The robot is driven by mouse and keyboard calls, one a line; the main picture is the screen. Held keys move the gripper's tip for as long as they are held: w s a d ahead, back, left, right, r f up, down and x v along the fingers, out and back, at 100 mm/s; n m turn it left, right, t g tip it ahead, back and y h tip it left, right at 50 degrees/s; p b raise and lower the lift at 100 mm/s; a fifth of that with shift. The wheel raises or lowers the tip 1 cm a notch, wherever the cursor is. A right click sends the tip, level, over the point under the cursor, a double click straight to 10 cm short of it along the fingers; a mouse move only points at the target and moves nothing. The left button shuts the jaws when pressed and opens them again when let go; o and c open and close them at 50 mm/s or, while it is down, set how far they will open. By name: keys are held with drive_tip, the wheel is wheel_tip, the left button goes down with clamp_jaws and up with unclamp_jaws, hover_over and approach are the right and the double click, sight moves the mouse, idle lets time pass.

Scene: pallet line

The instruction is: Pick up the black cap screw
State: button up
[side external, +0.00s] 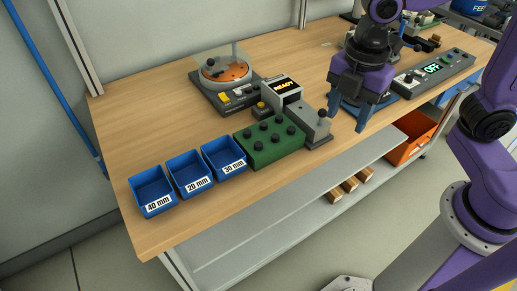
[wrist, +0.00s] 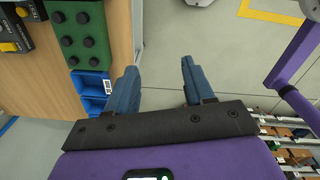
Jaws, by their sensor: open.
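Several black cap screws (side external: 275,139) stand upright in a green block (side external: 266,155) on the wooden table in the side view. They look alike, and I cannot tell a particular one apart. The block also shows at the upper left of the wrist view (wrist: 99,28), with dark screw heads (wrist: 88,42) on top. My gripper (side external: 347,115) is open and points down near the table's front edge, to the right of the block and apart from it. In the wrist view my gripper (wrist: 158,78) has nothing between its fingers, only floor behind them.
Three blue bins (side external: 188,178) labelled 40, 20 and 30 mm stand left of the block. A grey device (side external: 314,124) adjoins its right end, with a READY display (side external: 283,88) behind. A bowl feeder (side external: 224,75) stands farther back. An OFF panel (side external: 432,70) is at right.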

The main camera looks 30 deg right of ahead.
drive_tip(key=w+a+r+n, duration=0.1)
drive_tip(key=w+a+n, duration=0.3)
drive_tip(key=w+n, duration=0.3)
drive_tip(key=w+a+n, duration=0.5)
drive_tip(key=w, duration=0.4)
hover_over(258, 144)
drive_tip(key=f, duration=1.2)
drive_tip(key=shift+s+d+f, duration=0.15)
drive_tip(key=shift+d, duration=0.1)
drive_tip(key=shift+a+f, duration=0.15)
drive_tip(key=shift+f, duration=2.35)
clamp_jaws()
